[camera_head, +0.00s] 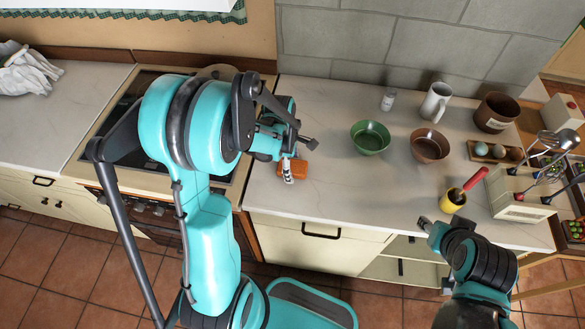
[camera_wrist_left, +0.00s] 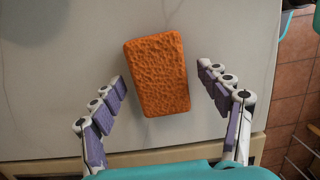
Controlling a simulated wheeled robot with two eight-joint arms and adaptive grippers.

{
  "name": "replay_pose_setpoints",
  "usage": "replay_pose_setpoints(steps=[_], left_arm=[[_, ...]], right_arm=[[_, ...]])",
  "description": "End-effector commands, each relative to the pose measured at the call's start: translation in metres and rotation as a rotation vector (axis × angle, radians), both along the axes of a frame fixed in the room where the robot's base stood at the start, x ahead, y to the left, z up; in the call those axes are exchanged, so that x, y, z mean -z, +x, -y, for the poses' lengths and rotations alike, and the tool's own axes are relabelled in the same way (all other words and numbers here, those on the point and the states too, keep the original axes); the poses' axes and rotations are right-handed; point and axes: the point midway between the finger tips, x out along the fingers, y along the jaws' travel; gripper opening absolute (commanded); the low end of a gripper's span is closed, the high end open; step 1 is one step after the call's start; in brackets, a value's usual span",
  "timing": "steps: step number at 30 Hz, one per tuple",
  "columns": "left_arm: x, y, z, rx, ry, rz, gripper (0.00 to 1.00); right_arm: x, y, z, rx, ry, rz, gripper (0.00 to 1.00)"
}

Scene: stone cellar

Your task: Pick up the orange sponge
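The orange sponge (camera_head: 301,167) lies on the white countertop, partly hidden by my left gripper (camera_head: 290,172) in the head view. In the left wrist view the whole sponge (camera_wrist_left: 157,74) shows as a rough orange block, slightly tilted. My left gripper (camera_wrist_left: 168,100) is open, with one finger on each side of the sponge and a gap between each finger and it. The sponge reaches beyond the fingertips. My right gripper (camera_head: 432,226) is by the counter's front edge at the lower right, and its fingers are too small to read.
A green bowl (camera_head: 370,138), a brown bowl (camera_head: 429,146), a white mug (camera_head: 436,101) and a brown pot (camera_head: 495,112) stand to the right. A yellow cup (camera_head: 452,201) with a red-handled tool is near the front edge. The counter right of the sponge is clear.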

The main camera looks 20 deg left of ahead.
Motion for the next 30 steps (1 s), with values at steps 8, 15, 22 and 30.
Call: replay_pose_setpoints(steps=[8,15,22,30], left_arm=[[0.0,0.0,0.0,0.0,0.0,0.0,0.36],[-0.001,0.0,0.0,0.0,0.0,0.0,0.36],[-0.02,0.0,0.0,0.0,0.0,0.0,0.36],[-0.062,-0.014,0.03,0.007,0.0,0.0,0.36]], right_arm=[[0.0,0.0,0.0,0.0,0.0,0.0,0.4],[0.0,0.0,0.0,0.0,0.0,0.0,0.4],[-0.007,0.0,0.0,0.0,0.0,0.0,0.4],[-0.023,0.0,0.0,0.0,0.0,0.0,0.4]])
